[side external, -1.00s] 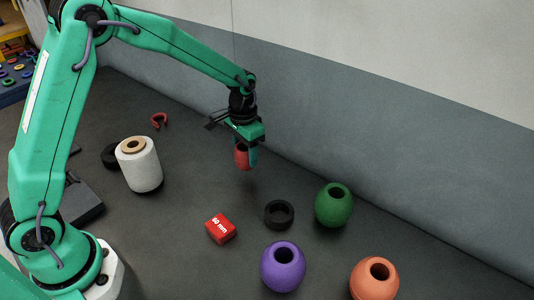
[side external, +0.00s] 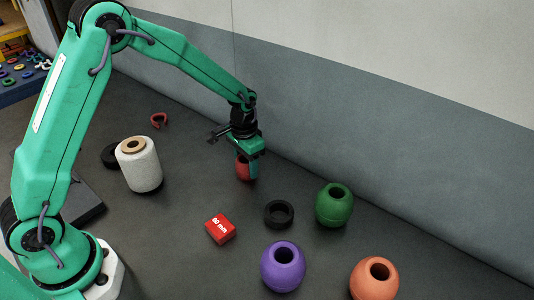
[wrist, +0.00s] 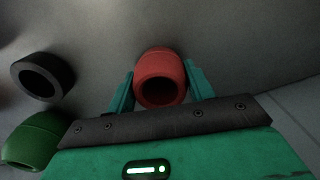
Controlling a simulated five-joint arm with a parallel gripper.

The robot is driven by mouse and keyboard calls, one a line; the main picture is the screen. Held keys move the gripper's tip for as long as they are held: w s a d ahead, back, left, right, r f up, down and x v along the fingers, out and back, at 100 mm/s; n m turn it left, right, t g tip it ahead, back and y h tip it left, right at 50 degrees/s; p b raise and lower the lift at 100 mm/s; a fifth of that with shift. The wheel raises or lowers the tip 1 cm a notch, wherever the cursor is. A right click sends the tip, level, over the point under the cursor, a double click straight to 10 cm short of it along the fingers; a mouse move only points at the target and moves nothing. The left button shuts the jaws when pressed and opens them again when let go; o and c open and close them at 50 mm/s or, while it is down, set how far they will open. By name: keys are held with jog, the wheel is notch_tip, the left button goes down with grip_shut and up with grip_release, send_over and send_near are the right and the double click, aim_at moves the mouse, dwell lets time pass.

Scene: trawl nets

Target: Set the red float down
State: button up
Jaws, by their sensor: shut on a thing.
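The red float (side external: 243,168) is a small barrel shape with a hole in its end. My gripper (side external: 247,172) is shut on it, pointing down near the foot of the grey wall. The float's lower end is at or just above the dark floor; I cannot tell whether it touches. In the wrist view the red float (wrist: 160,78) sits between the two green fingers of my gripper (wrist: 160,90), one on each side.
A black ring (side external: 279,214), a green float (side external: 334,205), a purple float (side external: 283,267) and an orange float (side external: 375,279) stand to the right. A red block (side external: 220,229) lies in front. A white spool (side external: 139,164) and a red shackle (side external: 158,120) are left. Floor between is clear.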

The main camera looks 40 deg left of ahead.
jog(key=o, duration=1)
jog(key=shift+c, duration=0.2)
notch_tip(320, 180, up, 12)
jog(key=shift+r, duration=0.15)
dwell(0.4)
